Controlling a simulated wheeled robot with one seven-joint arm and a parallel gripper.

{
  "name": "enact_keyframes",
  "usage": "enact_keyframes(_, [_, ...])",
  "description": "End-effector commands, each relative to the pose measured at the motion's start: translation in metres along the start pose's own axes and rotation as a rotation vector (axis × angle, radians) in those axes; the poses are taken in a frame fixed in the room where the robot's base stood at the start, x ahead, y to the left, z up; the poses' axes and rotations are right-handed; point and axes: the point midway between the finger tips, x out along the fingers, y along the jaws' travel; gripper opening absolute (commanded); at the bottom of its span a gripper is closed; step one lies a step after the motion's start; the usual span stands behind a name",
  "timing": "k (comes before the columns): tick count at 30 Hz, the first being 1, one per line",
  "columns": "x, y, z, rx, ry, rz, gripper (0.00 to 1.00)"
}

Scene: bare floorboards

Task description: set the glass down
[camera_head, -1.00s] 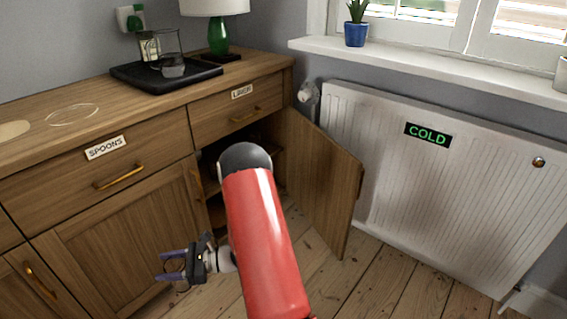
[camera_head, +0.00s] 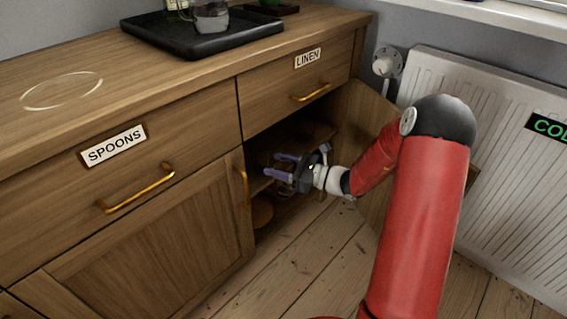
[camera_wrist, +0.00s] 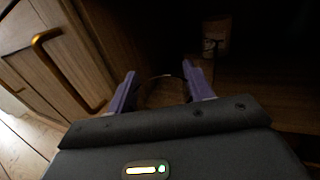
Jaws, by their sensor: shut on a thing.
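My gripper (camera_head: 271,166) is at the open right-hand cupboard of the wooden sideboard, its purple fingers reaching into the opening. In the wrist view, the fingers (camera_wrist: 158,86) are shut on a clear glass (camera_wrist: 163,95); only its faint rim and outline show between them. The glass can hardly be made out in the head view. I cannot tell whether its base touches a shelf. The cupboard shelf (camera_head: 308,137) lies in shadow behind the gripper.
The open cupboard door (camera_head: 360,110) stands behind my arm, near the white radiator (camera_head: 510,175). A black tray (camera_head: 190,42) on the sideboard holds a glass vessel (camera_head: 210,16). A pale jar (camera_wrist: 215,38) stands deep in the dark cupboard. A round thing (camera_head: 262,212) sits low inside.

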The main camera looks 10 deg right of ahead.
Motion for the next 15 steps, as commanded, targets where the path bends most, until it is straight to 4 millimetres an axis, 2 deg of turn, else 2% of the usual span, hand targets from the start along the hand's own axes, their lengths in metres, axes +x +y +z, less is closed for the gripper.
enact_keyframes(5, [0.015,-0.002,0.01,-0.008,0.007,0.011,0.07])
enact_keyframes(7, [0.019,-0.009,0.013,-0.007,0.008,0.013,0.07])
enact_keyframes(11, [0.028,-0.037,0.014,-0.006,0.008,0.012,0.07])
enact_keyframes(15, [0.039,-0.074,0.014,-0.007,0.007,0.012,0.07])
